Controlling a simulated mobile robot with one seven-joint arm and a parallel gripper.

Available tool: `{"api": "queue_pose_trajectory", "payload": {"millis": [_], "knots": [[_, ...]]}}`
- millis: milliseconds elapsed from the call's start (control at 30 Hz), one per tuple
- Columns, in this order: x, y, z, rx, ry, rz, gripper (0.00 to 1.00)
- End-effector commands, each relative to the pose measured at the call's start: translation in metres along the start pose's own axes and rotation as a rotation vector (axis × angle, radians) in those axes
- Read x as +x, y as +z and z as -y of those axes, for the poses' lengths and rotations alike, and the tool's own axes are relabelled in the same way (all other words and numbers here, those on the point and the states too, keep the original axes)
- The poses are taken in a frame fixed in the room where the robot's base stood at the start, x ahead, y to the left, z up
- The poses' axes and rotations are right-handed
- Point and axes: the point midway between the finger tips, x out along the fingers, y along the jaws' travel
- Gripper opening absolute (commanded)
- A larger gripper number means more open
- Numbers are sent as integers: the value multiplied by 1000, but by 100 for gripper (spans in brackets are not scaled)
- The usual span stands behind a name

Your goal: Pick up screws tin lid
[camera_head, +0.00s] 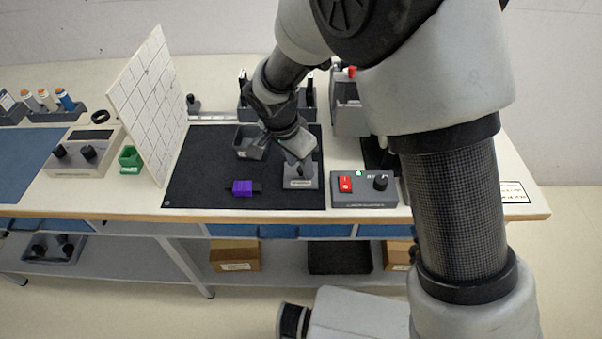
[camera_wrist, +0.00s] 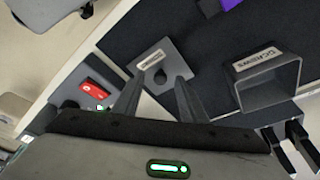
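The screws tin lid (camera_head: 299,183) is a grey square plate with a small label and a dark knob, lying on the dark mat; it also shows in the wrist view (camera_wrist: 170,52). The grey open screws tin (camera_head: 249,146) stands on the mat behind and left of the lid; its label reads SCREWS in the wrist view (camera_wrist: 268,86). My gripper (camera_head: 300,160) is above the lid, pointing down. In the wrist view its fingers (camera_wrist: 159,80) are apart, with the knob seen between their tips. I cannot tell whether they touch it.
A control box (camera_head: 364,187) with a red switch and black knob stands close right of the lid. A purple object (camera_head: 242,188) lies left of the lid. A white tiled panel (camera_head: 150,105) stands upright farther left. A dark rack (camera_head: 250,105) stands behind.

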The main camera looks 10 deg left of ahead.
Motion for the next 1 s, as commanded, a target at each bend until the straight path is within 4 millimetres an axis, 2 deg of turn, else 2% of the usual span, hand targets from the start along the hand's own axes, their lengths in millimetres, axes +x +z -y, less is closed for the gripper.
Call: {"api": "queue_pose_trajectory", "payload": {"millis": [267,500,800,867,1000], "knots": [[4,0,0,0,-1,-1,38],[4,0,0,0,-1,-1,0],[2,-1,1,1,-2,-1,0],[-4,-3,1,1,-3,-1,0],[-27,-9,1,2,-6,-3,0]]}}
